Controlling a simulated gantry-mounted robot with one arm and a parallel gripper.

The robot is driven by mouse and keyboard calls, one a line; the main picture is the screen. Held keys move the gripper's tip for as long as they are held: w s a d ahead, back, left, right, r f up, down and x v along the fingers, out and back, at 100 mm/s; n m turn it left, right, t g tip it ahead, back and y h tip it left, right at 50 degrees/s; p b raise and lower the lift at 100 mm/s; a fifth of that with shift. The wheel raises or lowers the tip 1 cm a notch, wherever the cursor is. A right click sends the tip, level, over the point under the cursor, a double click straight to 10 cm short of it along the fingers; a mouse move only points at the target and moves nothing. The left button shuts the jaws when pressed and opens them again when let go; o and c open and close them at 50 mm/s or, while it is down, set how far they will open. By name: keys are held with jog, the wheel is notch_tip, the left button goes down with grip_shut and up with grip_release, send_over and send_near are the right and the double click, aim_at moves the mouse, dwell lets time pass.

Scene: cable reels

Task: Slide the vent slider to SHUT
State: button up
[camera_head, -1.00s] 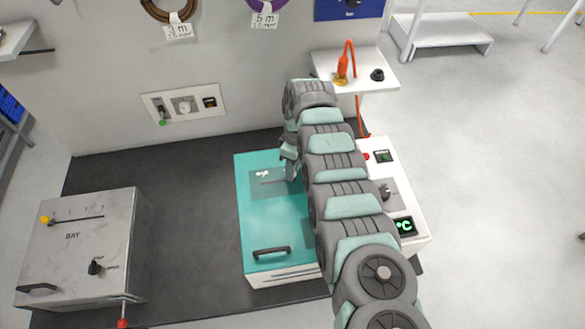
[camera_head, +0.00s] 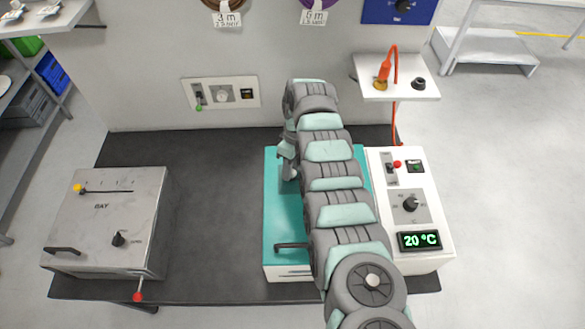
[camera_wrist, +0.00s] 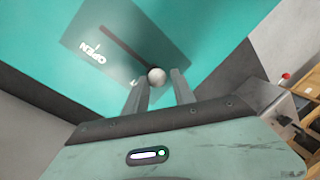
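The vent slider is a round white knob (camera_wrist: 157,75) in a dark slot on a grey panel (camera_wrist: 170,48) of the teal box (camera_head: 283,215). In the wrist view the knob sits at the slot's lower right end, away from the word OPEN. A second label beside the knob is mostly hidden by a finger. My gripper (camera_wrist: 160,80) is open, its fingertips on either side of the knob with a small gap showing at each.
A white control unit (camera_head: 430,215) with a dial and a 20 °C display stands right of the teal box. A metal box (camera_head: 140,205) with a yellow-knobbed slider is at left. The dark mat (camera_head: 215,215) between is clear. A shelf (camera_head: 435,92) holds an orange tool.

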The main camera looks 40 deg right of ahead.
jog(key=o, duration=0.3)
jog(key=shift+r, duration=0.1)
jog(key=r+b, duration=0.1)
jog(key=r, duration=0.2)
jog(key=d+r, duration=0.1)
jog(key=r, duration=0.3)
jog(key=d+r+b, duration=0.1)
jog(key=r, duration=0.2)
jog(key=shift+w+r+b, duration=0.25)
jog(key=shift+w+b, duration=0.05)
jog(key=shift+b, duration=0.05)
